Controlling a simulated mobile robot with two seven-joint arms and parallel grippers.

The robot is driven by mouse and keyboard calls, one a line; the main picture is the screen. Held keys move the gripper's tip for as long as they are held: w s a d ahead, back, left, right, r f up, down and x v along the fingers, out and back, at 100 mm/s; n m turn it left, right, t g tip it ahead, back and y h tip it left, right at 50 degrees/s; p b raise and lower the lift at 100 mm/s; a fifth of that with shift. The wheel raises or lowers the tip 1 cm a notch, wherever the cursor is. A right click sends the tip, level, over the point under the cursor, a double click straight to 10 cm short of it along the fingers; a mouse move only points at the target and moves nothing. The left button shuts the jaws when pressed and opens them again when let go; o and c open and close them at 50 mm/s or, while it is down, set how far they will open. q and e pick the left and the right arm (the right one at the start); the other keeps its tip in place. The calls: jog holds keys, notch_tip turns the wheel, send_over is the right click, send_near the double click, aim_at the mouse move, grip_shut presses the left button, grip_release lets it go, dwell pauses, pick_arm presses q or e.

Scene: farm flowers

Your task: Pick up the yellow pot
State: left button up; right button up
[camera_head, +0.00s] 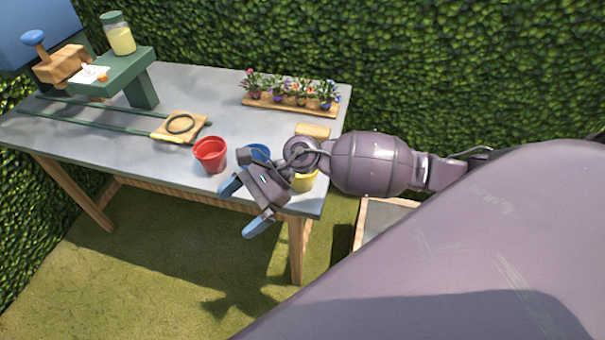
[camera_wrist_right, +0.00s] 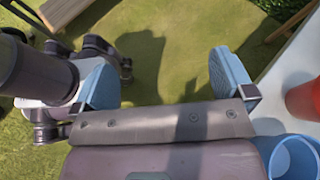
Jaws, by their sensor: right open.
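The yellow pot (camera_head: 304,181) is on the table near its front right corner in the head view, partly hidden behind my right wrist and gripper. My right gripper (camera_head: 240,208) is open and empty. Its blue fingertips point left and down, out over the table's front edge, to the left of the yellow pot. In the right wrist view the open fingers (camera_wrist_right: 166,84) have only grass between them. The yellow pot does not show in that view. My left gripper is not in the head view.
A red pot (camera_head: 210,155) and a blue pot (camera_head: 258,152) stand left of the yellow pot; the blue one (camera_wrist_right: 294,158) is close beside the gripper in the wrist view. Potted flowers (camera_head: 290,91) on a board stand behind. A wooden block (camera_head: 312,131) lies near the right edge.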

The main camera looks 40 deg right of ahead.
jog(key=w+d+r+n+h, duration=0.1)
jog(key=w+d+n+h, duration=0.1)
jog(key=d+n+h, duration=0.35)
jog(key=w+d+r+n+h+p, duration=0.1)
jog(key=w+d+n+h, duration=0.15)
jog(key=d, duration=0.55)
jog(key=w+d+r+n+h, duration=0.1)
jog(key=w+d+n+h, duration=0.2)
jog(key=d+h, duration=0.3)
jog(key=shift+y, duration=0.5)
jog(key=f, duration=0.5)
jog(key=shift+d+f, duration=0.25)
jog(key=shift+f, duration=0.15)
jog(key=f, duration=0.2)
jog(key=f+p, duration=0.1)
jog(key=f, duration=0.1)
jog(key=shift+s+a, duration=0.1)
jog(key=shift+s, duration=0.3)
jog(key=shift+f, duration=0.5)
jog(key=shift+c, duration=0.6)
jog(key=c, duration=0.5)
